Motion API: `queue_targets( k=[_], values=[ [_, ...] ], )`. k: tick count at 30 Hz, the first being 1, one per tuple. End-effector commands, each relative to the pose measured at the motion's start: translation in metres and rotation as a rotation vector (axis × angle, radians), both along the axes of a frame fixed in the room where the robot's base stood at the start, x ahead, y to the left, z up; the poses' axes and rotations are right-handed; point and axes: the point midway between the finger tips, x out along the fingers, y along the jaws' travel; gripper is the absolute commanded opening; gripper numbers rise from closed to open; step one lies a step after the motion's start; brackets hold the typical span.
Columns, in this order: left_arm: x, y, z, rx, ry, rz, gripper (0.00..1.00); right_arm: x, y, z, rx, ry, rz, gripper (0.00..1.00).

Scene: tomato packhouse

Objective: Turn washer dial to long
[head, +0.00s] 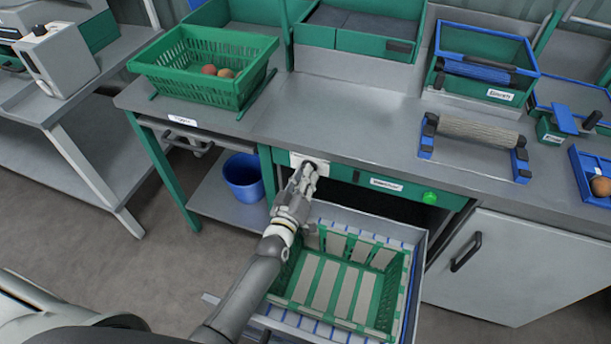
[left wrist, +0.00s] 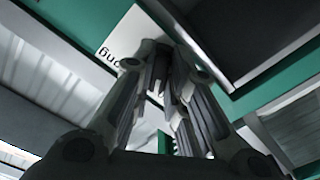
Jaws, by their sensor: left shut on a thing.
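My left gripper (head: 308,172) reaches up to the white dial plate (head: 297,158) on the green front panel (head: 345,174) of the washer. Its fingers are shut on the dial, which they hide almost fully in the head view. In the left wrist view the gripper (left wrist: 165,95) fills the middle, with the white plate (left wrist: 120,35) behind it. Part of a printed word, upside down, shows on the plate, seemingly "long". The dial's pointer is hidden, so its setting cannot be told. My right gripper is not in view.
Below the panel, an open drawer (head: 418,262) holds a green slatted crate (head: 283,283). A green button (head: 430,197) sits right on the panel. On the counter stand a green basket (head: 165,68) with produce and a roller on blue supports (head: 521,165). A blue bucket (head: 243,178) is below left.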

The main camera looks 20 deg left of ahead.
Motion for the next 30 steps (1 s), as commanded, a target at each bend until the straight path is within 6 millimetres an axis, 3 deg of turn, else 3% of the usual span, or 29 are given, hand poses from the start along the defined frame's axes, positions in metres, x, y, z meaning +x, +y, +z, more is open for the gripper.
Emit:
queue_targets(
  k=[15,30],
  values=[
    [0.0,0.002,0.001,0.466,-0.015,0.002,0.0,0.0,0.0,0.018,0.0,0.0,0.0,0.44],
    [0.0,0.003,0.0,0.933,-0.033,0.001,0.0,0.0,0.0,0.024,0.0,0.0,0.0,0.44]
  ],
)
